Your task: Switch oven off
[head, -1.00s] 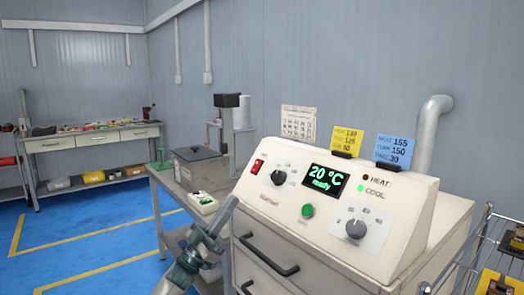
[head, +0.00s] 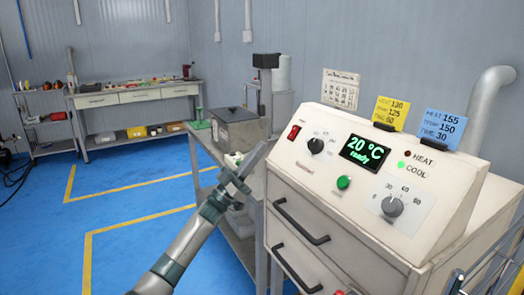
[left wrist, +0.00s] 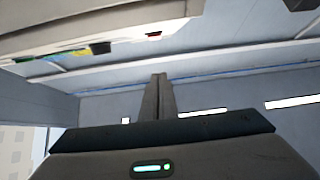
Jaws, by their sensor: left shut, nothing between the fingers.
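The oven (head: 350,215) is a cream cabinet with a sloped control panel at the right of the head view. A red rocker switch (head: 294,132) sits at the panel's upper left. Beside it is a black knob (head: 316,146), and a display (head: 365,152) reads "20 °C ready". The green COOL lamp (head: 402,165) is lit and the HEAT lamp (head: 407,154) is dark red. My left gripper (head: 260,155) is shut and empty, pointing up just left of the oven panel, apart from the switch. Its closed fingers also show in the left wrist view (left wrist: 158,98). My right gripper is out of view.
A green button (head: 344,182) and a grey dial (head: 392,206) are lower on the panel. Yellow (head: 391,113) and blue (head: 442,128) cards stand on top. A cart with a grey box (head: 238,130) is behind my left gripper. Blue floor is open at left.

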